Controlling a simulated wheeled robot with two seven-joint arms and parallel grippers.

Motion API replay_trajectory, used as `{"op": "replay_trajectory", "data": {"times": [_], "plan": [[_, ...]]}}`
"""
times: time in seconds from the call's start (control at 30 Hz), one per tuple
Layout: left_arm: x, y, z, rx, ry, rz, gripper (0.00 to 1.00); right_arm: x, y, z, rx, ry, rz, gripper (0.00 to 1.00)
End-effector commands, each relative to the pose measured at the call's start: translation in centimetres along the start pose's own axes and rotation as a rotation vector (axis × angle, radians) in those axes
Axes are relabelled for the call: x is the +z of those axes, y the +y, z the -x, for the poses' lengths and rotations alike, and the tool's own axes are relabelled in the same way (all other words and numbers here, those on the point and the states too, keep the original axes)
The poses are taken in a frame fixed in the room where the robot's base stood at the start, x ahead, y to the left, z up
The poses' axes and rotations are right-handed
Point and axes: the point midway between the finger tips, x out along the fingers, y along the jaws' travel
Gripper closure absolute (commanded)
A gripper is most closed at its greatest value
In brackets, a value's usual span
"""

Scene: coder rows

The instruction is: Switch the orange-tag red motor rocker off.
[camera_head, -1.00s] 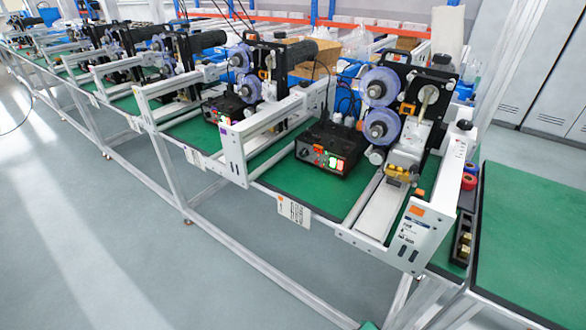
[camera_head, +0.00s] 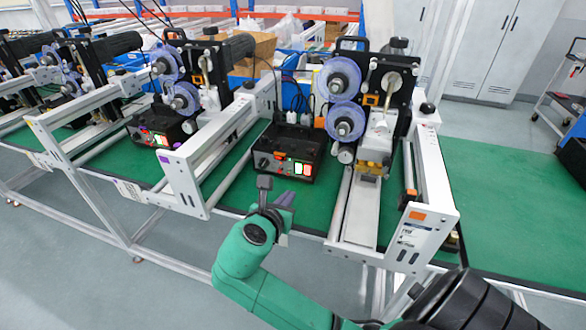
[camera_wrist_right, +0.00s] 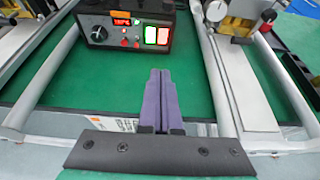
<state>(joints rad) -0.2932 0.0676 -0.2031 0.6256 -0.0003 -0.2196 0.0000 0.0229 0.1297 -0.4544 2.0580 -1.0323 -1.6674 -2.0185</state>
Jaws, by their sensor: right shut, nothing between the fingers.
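The black control box (camera_head: 287,153) with an orange tag (camera_head: 280,154) sits on the green bench in the head view. Its front carries lit rockers (camera_head: 302,169) at the right. In the right wrist view the box (camera_wrist_right: 130,13) is at the top, with two bright, red-edged rockers (camera_wrist_right: 157,36) side by side; their tilt cannot be told. My right gripper (camera_head: 284,197) is in front of the box, apart from it. In the wrist view its purple fingers (camera_wrist_right: 160,75) are shut and empty, pointing toward the panel below the rockers. My left gripper is not in view.
The box's panel also has a knob (camera_wrist_right: 97,33) and a red display (camera_wrist_right: 122,22). White rails (camera_head: 346,212) flank the box. A neighbouring box (camera_head: 155,128) has a purple tag. A roller machine (camera_head: 345,100) stands to the right. Green bench is clear before the box.

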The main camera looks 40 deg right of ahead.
Motion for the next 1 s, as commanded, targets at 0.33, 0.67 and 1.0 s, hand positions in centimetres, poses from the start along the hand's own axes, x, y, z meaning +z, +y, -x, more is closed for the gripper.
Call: {"op": "replay_trajectory", "data": {"times": [0.33,0.67,1.0], "plan": [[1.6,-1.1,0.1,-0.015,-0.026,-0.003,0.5,-0.1,0.1,-1.0,0.001,0.001,0.0,1.0],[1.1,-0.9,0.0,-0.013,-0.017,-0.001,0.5,-0.1,0.1,-7.7,0.0,0.002,0.0,1.0],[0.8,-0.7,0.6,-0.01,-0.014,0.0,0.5,1.8,0.1,-13.0,0.002,0.002,-0.002,1.0]]}}
